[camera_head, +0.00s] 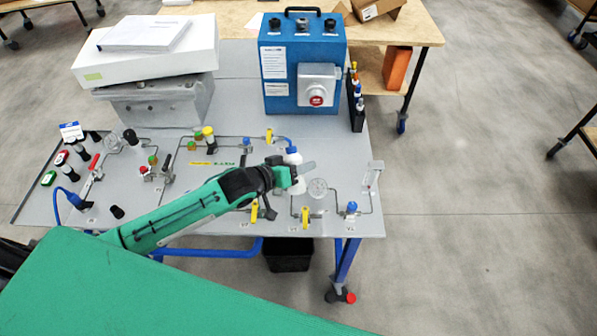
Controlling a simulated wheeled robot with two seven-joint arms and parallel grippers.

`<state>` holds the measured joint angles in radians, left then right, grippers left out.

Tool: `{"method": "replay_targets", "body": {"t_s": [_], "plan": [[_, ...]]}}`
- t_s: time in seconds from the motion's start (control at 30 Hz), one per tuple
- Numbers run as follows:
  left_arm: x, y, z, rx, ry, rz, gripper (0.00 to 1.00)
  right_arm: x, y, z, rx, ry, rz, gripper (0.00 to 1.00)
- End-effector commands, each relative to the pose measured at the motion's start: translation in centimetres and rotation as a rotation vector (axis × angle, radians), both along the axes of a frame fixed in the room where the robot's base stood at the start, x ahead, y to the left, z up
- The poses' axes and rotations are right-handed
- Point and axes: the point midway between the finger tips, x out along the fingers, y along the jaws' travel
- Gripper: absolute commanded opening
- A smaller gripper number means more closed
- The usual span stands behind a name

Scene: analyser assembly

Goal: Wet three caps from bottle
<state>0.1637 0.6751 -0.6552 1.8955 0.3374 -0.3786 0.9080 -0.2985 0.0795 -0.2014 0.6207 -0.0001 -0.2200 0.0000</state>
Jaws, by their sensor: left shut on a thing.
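My left gripper (300,171) reaches in from the left over the right half of the grey panel table (330,140). It is shut on a small white bottle (296,187) with a blue top and a thin blue spout curving up and to the left. The gripper hides the bottle's middle. A blue cap (351,207) stands on a fitting at the panel's front right, apart from the gripper. Which other fittings are the task's caps I cannot tell. My right gripper is not in view.
A blue box with a red button (303,75) stands behind. A white box (150,55) is at the back left. Several small fittings crowd the left side.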

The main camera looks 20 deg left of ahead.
Motion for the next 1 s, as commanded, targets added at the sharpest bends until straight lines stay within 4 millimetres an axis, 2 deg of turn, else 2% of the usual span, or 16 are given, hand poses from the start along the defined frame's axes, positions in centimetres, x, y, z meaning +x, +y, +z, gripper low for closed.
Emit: {"method": "replay_targets", "body": {"t_s": [0.03,0.3,0.7,1.0], "plan": [[0.0,0.0,-0.4,0.013,-0.025,-0.009,0.12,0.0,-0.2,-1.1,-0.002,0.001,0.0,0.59],[-0.1,-0.2,-0.2,0.086,-0.149,-0.049,0.12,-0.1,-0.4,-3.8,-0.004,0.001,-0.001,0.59],[-0.6,-0.5,0.3,0.205,-0.45,-0.133,0.12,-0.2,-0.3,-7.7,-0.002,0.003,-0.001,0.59],[-0.8,-0.6,0.8,0.264,-0.598,-0.176,0.12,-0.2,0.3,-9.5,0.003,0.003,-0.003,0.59]]}}
